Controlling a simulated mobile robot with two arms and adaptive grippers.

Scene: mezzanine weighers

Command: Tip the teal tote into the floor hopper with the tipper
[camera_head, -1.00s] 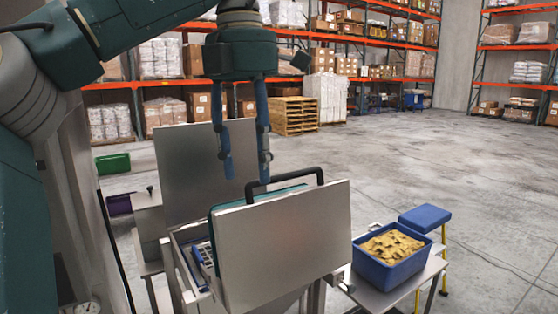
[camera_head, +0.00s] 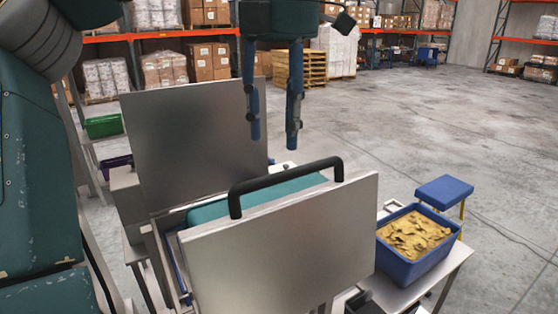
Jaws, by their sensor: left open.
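The tipper (camera_head: 280,250) is a steel unit with a front panel and a black bar handle (camera_head: 285,175) along its top edge. A teal tote (camera_head: 255,197) sits inside it, mostly hidden behind the front panel. My left gripper (camera_head: 274,143) hangs above the tipper with its two fingers pointing down. It is open and empty, a little above the handle in the picture and apart from it. The floor hopper cannot be made out. My right gripper is not in view.
A tall steel panel (camera_head: 190,140) stands behind the tote. A blue tote of yellow pieces (camera_head: 415,240) sits on a side table at the right, near a blue-topped stool (camera_head: 444,191). A green bin (camera_head: 104,126) is at the left. Open floor lies beyond, before the pallet racks.

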